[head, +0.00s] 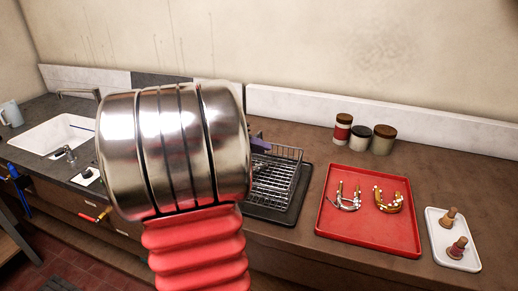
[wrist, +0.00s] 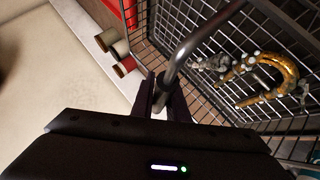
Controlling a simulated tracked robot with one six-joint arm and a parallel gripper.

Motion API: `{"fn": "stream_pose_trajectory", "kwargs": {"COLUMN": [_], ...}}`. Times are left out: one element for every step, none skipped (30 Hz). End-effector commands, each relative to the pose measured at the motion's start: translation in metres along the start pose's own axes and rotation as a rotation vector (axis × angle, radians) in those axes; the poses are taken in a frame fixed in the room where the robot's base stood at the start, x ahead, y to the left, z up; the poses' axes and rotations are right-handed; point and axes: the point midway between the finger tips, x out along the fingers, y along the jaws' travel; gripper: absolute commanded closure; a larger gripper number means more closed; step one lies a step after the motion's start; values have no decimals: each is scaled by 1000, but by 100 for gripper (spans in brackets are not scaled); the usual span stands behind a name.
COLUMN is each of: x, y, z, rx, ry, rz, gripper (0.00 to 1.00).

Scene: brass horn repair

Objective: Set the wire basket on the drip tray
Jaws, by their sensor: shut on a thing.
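The wire basket (head: 276,181) is a grey metal mesh box over the black drip tray (head: 301,196) on the counter, partly hidden behind my arm. I cannot tell whether its base touches the tray. My gripper (head: 259,145) shows as a dark shape at the basket's back left. In the wrist view my gripper (wrist: 160,98) is shut on the basket's grey bar handle (wrist: 183,52). A gold curved tube (wrist: 270,78) and a silver part show within the basket's outline; I cannot tell if they lie inside it.
A red tray (head: 333,231) with silver and gold horn parts lies right of the drip tray. A white tray (head: 436,245) with two stoppers is farther right. Several lidded jars (head: 383,142) stand near the wall. A white sink (head: 60,131) is at left.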

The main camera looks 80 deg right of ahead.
Motion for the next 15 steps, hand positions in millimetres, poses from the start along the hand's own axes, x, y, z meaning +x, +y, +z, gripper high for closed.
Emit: {"fn": "stream_pose_trajectory", "kwargs": {"x": [0,0,0,0,0,0,0,0,0,0,0,0,0,0,0], "y": [1,1,0,0,0,0,0,0,0,0,0,0,0,0,0], "z": [-1,-1,-1,0,0,0,0,0,0,0,0,0,0,0,0], "rx": [1,1,1,0,0,0,0,0,0,0,0,0,0,0,0], "ry": [2,2,2,0,0,0,0,0,0,0,0,0,0,0,0], "rz": [1,1,1,0,0,0,0,0,0,0,0,0,0,0,0], "gripper": [100,100,100,84,82,79,77,75,72,70,68,68,68,68,68]}}
